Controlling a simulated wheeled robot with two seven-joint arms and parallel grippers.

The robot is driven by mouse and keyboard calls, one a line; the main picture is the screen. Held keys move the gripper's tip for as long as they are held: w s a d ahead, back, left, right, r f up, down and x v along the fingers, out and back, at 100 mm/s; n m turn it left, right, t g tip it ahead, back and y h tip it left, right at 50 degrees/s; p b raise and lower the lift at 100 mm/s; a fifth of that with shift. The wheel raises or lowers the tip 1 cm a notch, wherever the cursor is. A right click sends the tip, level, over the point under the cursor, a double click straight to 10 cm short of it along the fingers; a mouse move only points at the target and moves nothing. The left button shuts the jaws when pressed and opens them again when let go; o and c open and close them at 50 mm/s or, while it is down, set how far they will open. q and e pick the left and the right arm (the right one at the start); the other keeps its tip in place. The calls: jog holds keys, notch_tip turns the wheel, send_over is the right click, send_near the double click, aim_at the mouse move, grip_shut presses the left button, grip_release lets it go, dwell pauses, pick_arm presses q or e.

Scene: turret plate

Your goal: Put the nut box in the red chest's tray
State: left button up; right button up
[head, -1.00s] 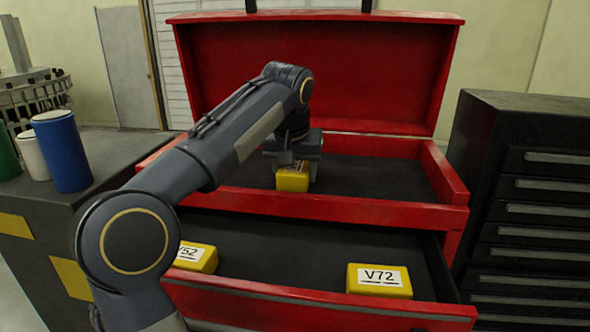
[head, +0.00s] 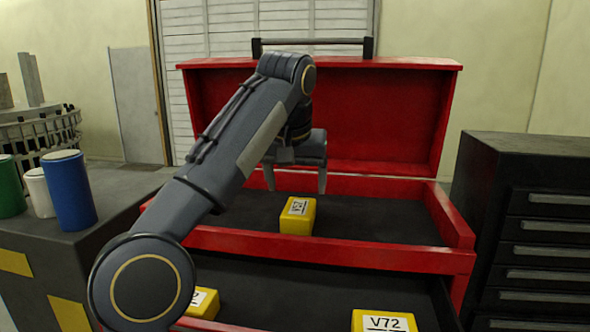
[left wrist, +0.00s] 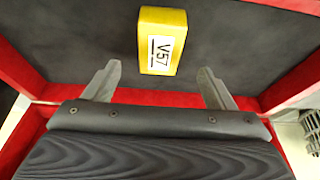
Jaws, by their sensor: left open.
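A yellow box labelled V57 (head: 297,216) stands on the dark floor of the red chest's top tray (head: 370,259). It also shows in the left wrist view (left wrist: 161,40), beyond and between my fingertips. My left gripper (head: 296,188) is open and empty, above and behind the box, apart from it. Its two fingers show in the left wrist view (left wrist: 158,78). Two more yellow boxes lie in the open drawer below: one labelled V72 (head: 383,321) at the right and one partly hidden by my arm (head: 204,303) at the left. My right gripper is out of view.
The chest's red lid (head: 380,115) stands open at the back. A black drawer cabinet (head: 530,220) stands close on the right. On the left, a dark bench (head: 60,245) carries blue (head: 69,190), white and green cylinders. The tray's right side is clear.

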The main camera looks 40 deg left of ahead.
pick_arm(q)
jog(key=shift+v, duration=1.45)
